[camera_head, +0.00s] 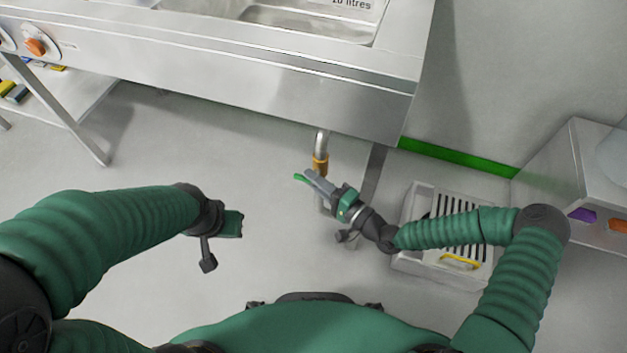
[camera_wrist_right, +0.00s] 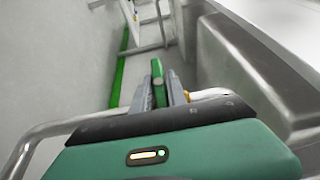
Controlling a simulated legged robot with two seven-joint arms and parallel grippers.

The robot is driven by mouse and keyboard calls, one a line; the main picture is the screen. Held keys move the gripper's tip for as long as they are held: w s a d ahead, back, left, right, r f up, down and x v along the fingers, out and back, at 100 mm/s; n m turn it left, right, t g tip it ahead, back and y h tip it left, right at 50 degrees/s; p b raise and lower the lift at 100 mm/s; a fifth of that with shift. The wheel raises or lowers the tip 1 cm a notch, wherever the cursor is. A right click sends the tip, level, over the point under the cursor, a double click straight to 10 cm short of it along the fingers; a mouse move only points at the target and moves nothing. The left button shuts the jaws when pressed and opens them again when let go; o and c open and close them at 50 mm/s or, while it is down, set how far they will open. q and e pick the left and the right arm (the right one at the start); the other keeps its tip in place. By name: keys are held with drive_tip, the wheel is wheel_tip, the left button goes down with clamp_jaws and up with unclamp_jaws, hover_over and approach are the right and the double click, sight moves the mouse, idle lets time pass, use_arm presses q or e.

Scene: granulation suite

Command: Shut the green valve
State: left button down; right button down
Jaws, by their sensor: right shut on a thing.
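The green valve's handle (camera_head: 300,177) sticks out past the fingertips of my right gripper (camera_head: 318,184), below the sink unit. In the right wrist view the green handle (camera_wrist_right: 157,80) lies between the two grey fingers of the right gripper (camera_wrist_right: 161,90), which are shut on it. A steel drain pipe (camera_head: 321,142) with a brass fitting (camera_head: 320,163) comes down just behind the gripper. The valve body is mostly hidden by the gripper. My left gripper (camera_head: 222,240) hangs over bare floor at the left, apart from the valve; its fingers do not show clearly.
The steel sink unit (camera_head: 255,85) overhangs the pipe from behind. A grey grated box (camera_head: 418,262) with a yellow handle (camera_head: 459,262) stands on the floor under my right forearm. A steel cabinet (camera_head: 570,160) stands at the right.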

drive_tip(key=shift+s+f, duration=0.15)
drive_tip(key=shift+f, duration=0.1)
drive_tip(key=c, duration=1.3)
unclamp_jaws()
drive_tip(key=shift+c, duration=0.2)
drive_tip(key=shift+r, duration=0.1)
drive_tip(key=p+v, duration=0.4)
drive_tip(key=v, duration=1.2)
drive_tip(key=shift+s+d+p, duration=0.15)
drive_tip(key=shift+d+p, duration=0.15)
drive_tip(key=shift+d, duration=0.1)
